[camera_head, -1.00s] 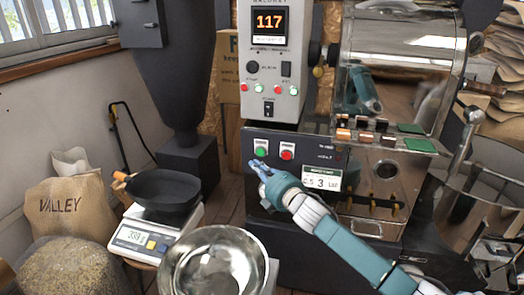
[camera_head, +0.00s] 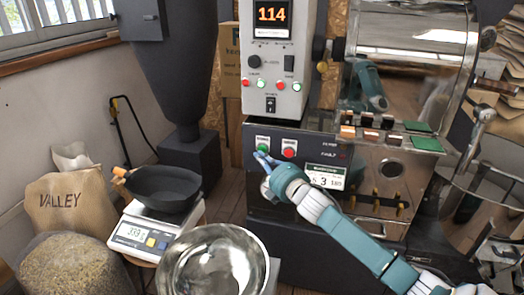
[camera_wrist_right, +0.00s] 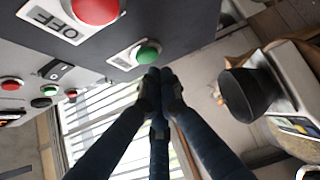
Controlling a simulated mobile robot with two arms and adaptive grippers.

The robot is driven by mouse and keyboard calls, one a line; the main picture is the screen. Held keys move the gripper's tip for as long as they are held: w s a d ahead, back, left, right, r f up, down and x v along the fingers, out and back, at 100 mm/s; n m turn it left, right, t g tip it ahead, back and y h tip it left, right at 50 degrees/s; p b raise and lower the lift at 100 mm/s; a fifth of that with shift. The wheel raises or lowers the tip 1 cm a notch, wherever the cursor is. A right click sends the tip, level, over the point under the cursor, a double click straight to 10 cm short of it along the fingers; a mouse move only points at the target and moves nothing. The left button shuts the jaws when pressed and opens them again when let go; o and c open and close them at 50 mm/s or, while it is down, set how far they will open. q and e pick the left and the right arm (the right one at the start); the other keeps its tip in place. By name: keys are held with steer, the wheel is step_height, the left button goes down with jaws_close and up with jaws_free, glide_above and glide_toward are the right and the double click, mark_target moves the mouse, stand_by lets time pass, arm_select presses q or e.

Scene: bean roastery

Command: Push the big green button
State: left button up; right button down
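The big green button (camera_head: 262,144) is on the dark front panel of the roaster, left of a big red button (camera_head: 289,148). My right gripper (camera_head: 261,157) reaches up from the lower right, its fingertips at the lower edge of the green button. In the right wrist view the green button (camera_wrist_right: 148,53) shows just beyond the fingertips of the right gripper (camera_wrist_right: 159,76). The fingers are together with nothing between them. I cannot tell whether they touch the button. The red button (camera_wrist_right: 95,8) is also in that view. My left gripper is not in view.
A grey control box (camera_head: 272,60) with small red and green buttons stands above the panel. A metal bowl (camera_head: 212,265), a scale (camera_head: 146,238) with a black pan (camera_head: 163,190), and a sack (camera_head: 68,203) are at left. A chrome drum (camera_head: 415,45) is at right.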

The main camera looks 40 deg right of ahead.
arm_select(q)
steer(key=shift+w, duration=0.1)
arm_select(e)
steer(key=shift+w+d, duration=0.1)
stand_by(0.6)
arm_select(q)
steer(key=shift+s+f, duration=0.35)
arm_select(e)
steer(key=shift+w+d, duration=0.2)
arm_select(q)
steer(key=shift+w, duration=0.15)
